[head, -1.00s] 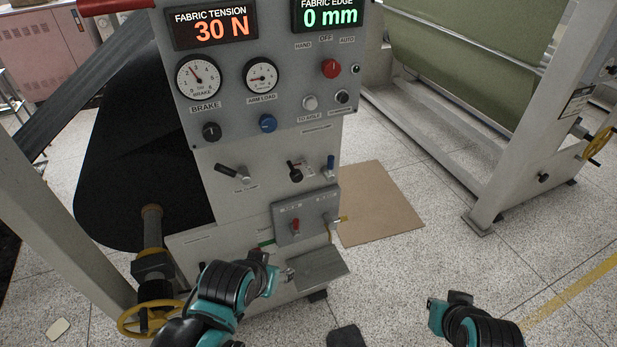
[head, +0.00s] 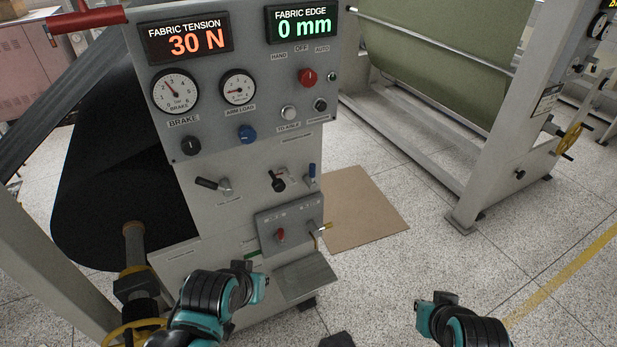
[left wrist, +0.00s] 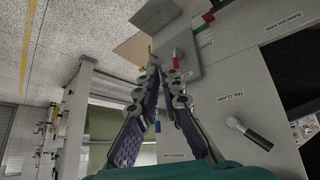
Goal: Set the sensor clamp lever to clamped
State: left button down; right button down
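Several levers sit on the grey machine panel: a black lever (head: 208,183) at left, a black-knobbed lever (head: 278,181) in the middle, a blue lever (head: 312,174), and a red lever (head: 280,235) on a small box. The head view's small labels are too blurred to show which is the sensor clamp lever. In the left wrist view, a black-handled lever (left wrist: 250,134) stands beside a TAIL CLAMP label. My left gripper (left wrist: 163,72) is open and empty, its tips near the red lever (left wrist: 176,60). My right wrist is at lower right; its fingers are not distinguishable.
A grey shelf (head: 308,280) juts out below the lever box (head: 262,222). Black fabric (head: 100,190) hangs left of the panel. A brown board (head: 365,212) lies on the floor to the right.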

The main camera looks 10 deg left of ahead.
aim_at(310, 170)
pick_arm(q)
jog(key=w+a+r+n+t+h+p, duration=0.1)
jog(key=w+a+r+n+h, duration=0.2)
jog(key=w+n, duration=0.65)
jog(key=w+a+r+n+h+p, duration=0.15)
jog(key=w+n+h, duration=0.25)
jog(key=w+n, duration=0.55)
jog(key=w+a+r+n+t+h+p, duration=0.1)
jog(key=w+a+r+n+t+h, duration=0.1)
jog(key=w+a+n, duration=0.2)
jog(key=a+n, duration=0.2)
jog(key=n, duration=0.1)
jog(key=shift+n+t+h, duration=0.3)
jog(key=shift+h, duration=0.1)
jog(key=shift+r, duration=0.1)
jog(key=b+x, duration=0.5)
jog(key=x, duration=1.5)
jog(key=shift+w+a, duration=0.1)
jog(key=shift+a, duration=0.05)
jog(key=shift+w+r+y+p, duration=0.1)
jog(key=shift+y+p, duration=0.3)
